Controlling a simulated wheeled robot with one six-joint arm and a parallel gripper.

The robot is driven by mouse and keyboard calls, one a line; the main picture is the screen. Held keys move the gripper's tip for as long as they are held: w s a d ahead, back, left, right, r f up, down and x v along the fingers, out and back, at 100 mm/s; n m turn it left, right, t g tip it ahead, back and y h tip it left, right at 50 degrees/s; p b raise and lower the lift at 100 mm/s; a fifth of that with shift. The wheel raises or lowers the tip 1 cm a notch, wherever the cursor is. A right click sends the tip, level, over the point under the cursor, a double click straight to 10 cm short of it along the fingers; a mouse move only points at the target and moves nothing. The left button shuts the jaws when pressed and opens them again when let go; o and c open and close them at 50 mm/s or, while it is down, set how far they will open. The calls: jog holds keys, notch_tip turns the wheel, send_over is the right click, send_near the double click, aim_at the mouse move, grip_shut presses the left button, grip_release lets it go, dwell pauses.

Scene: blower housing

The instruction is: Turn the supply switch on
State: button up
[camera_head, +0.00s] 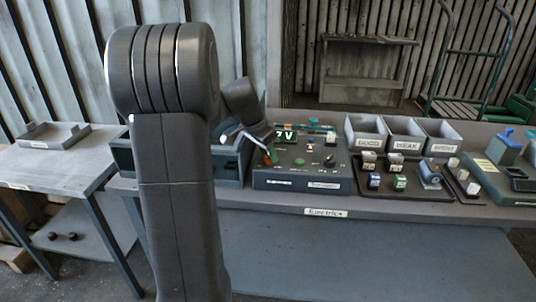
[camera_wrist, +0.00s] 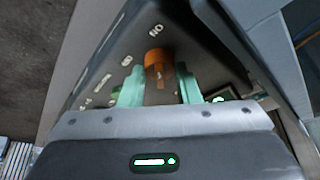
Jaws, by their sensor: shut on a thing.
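The orange knob (camera_wrist: 158,58), which looks like the supply switch, stands on a dark panel face in the wrist view. My gripper (camera_wrist: 160,84) has its pale green fingers on either side of it and is shut on it. White panel lettering, seen upside down, lies around the knob, with "ON" just beyond it. In the head view my gripper (camera_head: 268,152) reaches down to the left end of the dark control box (camera_head: 300,179). My arm and gripper hide much of the switch there, so its exact setting cannot be told.
Labelled grey bins (camera_head: 405,137) and trays of small parts (camera_head: 400,178) stand to the right on the bench. A grey side table (camera_head: 60,160) with a shallow tray stands at the left.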

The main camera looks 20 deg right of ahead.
dwell(0.5)
jog(key=o, duration=1)
jog(key=shift+c, duration=0.2)
jog(key=v, duration=1.4)
jog(key=shift+a+f, duration=0.1)
jog(key=shift+f, duration=0.05)
jog(key=x, duration=1.3)
jog(key=shift+w+d+f, duration=0.1)
jog(key=shift+d+f, duration=0.15)
jog(key=shift+f, duration=0.05)
